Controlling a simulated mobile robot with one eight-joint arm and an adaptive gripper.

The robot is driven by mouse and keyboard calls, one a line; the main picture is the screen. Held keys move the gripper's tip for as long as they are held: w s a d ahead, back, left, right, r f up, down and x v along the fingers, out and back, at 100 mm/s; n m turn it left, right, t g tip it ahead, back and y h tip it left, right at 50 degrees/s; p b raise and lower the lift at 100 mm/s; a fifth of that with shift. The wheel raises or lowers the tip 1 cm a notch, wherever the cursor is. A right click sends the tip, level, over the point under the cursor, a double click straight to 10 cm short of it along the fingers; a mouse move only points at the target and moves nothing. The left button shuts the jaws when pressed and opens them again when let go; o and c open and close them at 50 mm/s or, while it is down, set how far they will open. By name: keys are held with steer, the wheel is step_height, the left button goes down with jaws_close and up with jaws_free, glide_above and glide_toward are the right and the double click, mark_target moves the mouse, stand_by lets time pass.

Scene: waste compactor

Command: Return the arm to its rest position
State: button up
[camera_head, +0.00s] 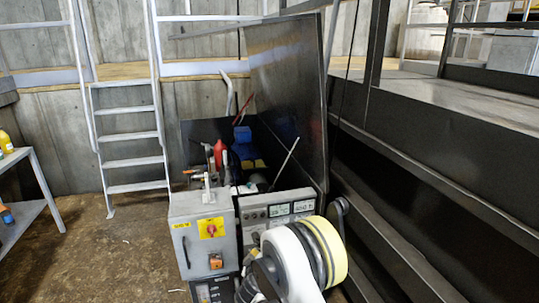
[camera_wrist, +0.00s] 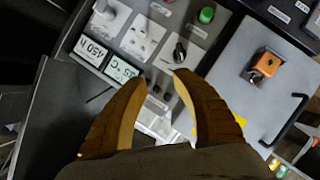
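My gripper (camera_wrist: 160,78) shows in the wrist view with two brown curved fingers. The fingertips are apart, with a clear gap and nothing held between them. Beyond them is the control panel (camera_wrist: 128,40), with two lit displays, a green button (camera_wrist: 206,15) and a black knob (camera_wrist: 180,52) just past the right fingertip. I cannot tell the distance from fingertips to panel, and no contact is evident. In the head view my arm, with its white and yellow rounded link, stands in front of the panel (camera_head: 252,215). The fingers are not clearly seen there.
A grey switch box (camera_head: 190,232) stands left of the panel. Behind is an open bin (camera_head: 190,135) of mixed waste with a tall dark plate (camera_head: 287,95). A ladder (camera_head: 130,110) and a side table (camera_head: 20,210) are left; a dark platform (camera_head: 440,130) is right. Floor between is clear.

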steer(key=s+d+r+m+g+h, duration=0.1)
steer(key=s+d+r+m+g, duration=0.1)
steer(key=d+r, duration=0.8)
steer(key=s+d+r+m+g, duration=0.1)
steer(key=s+d+r+m, duration=0.1)
steer(key=s+d+r, duration=0.3)
steer(key=s+d+r+m+g, duration=0.1)
steer(key=s+d+r, duration=0.2)
steer(key=s+r, duration=0.3)
steer(key=s+d+r+m+g+y, duration=0.1)
steer(key=s+d, duration=0.1)
steer(key=s, duration=1.1)
steer(key=s+d+r+m+g, duration=0.1)
steer(key=s+d+m+g, duration=0.1)
steer(key=s, duration=1.2)
steer(key=shift+d+m+y, duration=0.3)
steer(key=shift+d+y, duration=0.1)
steer(key=shift+d, duration=0.15)
steer(key=shift+r, duration=0.1)
